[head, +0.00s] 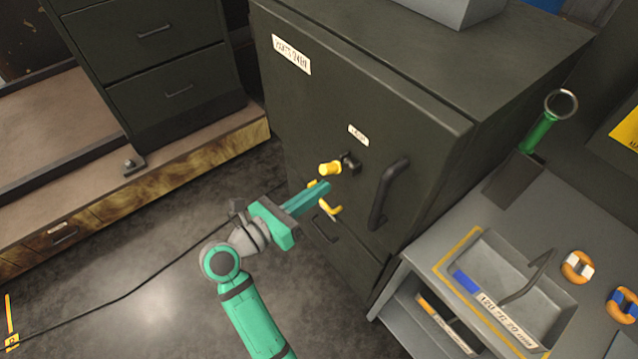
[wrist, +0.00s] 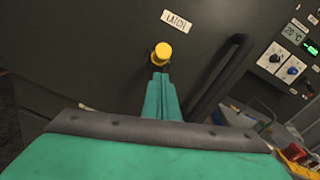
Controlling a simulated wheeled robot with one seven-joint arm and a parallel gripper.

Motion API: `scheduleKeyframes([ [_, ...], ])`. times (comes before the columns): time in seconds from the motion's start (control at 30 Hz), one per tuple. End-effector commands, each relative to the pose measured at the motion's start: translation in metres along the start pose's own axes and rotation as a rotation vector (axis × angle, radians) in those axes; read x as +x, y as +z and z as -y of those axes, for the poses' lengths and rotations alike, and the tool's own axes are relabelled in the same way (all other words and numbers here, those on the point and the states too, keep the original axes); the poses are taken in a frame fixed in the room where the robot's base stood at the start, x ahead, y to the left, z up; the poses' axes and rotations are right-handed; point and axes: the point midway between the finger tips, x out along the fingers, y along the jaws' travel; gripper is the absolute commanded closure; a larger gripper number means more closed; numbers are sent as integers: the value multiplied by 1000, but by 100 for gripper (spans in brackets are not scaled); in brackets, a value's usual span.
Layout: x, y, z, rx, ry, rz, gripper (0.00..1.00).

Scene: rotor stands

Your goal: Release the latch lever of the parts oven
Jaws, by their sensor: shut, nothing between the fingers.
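The parts oven (head: 430,130) is a dark cabinet with a label at its upper left. Its latch lever (head: 329,168) has a yellow knob on a dark pivot and sits under a small label. In the wrist view the yellow knob (wrist: 162,51) shows under a label reading LATCH. My gripper (head: 325,187) is shut and empty, its green fingers pointing at the door just below the knob. In the wrist view the closed fingertips (wrist: 160,78) lie just under the knob; I cannot tell whether they touch it.
A dark vertical door handle (head: 388,194) stands right of the latch. Knobs and a display (wrist: 292,35) show further right in the wrist view. A grey bench with a tray (head: 560,318) is at the right. A drawer cabinet (head: 160,60) stands left; open floor lies between.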

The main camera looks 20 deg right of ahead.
Motion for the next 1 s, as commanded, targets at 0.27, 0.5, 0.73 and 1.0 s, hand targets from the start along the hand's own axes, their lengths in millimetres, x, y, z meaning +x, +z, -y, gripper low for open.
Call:
scheduleKeyframes([
  [0.27, -49, -9, -2, -8, 8, -9, 100],
  [0.5, -85, -3, 3, -11, 0, -14, 100],
  [0.73, -100, 0, 4, -11, -2, -15, 100],
  [1.0, -102, 0, 4, -12, -1, -16, 100],
])
